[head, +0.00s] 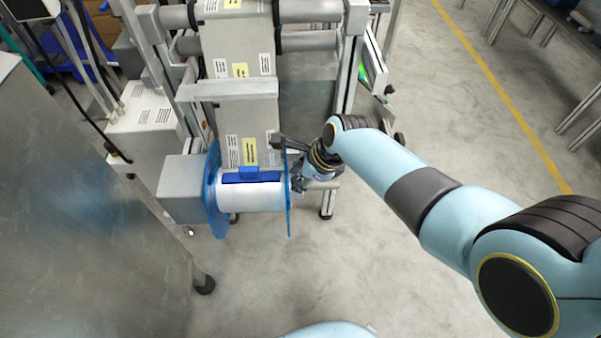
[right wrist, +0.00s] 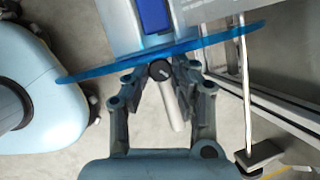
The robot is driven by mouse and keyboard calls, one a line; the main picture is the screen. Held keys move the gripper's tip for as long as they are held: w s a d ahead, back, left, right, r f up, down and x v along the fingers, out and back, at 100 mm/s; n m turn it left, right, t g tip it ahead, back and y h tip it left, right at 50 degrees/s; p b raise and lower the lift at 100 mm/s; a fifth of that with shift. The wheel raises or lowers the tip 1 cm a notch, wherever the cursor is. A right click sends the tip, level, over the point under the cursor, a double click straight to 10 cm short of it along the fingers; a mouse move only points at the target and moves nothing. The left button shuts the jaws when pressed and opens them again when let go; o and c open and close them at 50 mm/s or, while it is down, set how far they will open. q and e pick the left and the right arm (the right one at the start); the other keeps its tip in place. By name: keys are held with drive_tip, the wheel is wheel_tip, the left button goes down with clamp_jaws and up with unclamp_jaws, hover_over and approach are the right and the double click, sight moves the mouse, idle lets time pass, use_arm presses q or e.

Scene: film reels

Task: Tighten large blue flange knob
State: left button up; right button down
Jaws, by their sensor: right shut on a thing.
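A film roll (head: 252,195) sits between two translucent blue flanges, the right one large (head: 289,210). In the right wrist view this blue flange (right wrist: 215,43) crosses the picture as a thin edge. A small dark round knob (right wrist: 160,70) sits against its outer face, with a silver spindle end (right wrist: 173,108) sticking out towards my wrist. My right gripper (head: 298,183) is at the outer side of the flange. Its fingers (right wrist: 160,78) are shut on the knob from both sides. The knob is hidden in the head view. My left gripper is not in view.
The machine frame with rollers (head: 310,40) and a hanging film web (head: 238,100) stands behind the roll. A grey box (head: 184,188) adjoins the left flange. A metal cabinet (head: 80,200) stands at the left. The floor (head: 260,285) in front is clear.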

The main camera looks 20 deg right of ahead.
drive_tip(key=shift+r+m+p, duration=0.2)
drive_tip(key=shift+m+p, duration=0.1)
drive_tip(key=shift+m, duration=0.2)
drive_tip(key=shift+f+m+t, duration=0.25)
drive_tip(key=shift+m+t, duration=0.05)
drive_tip(key=c, duration=1.1)
unclamp_jaws()
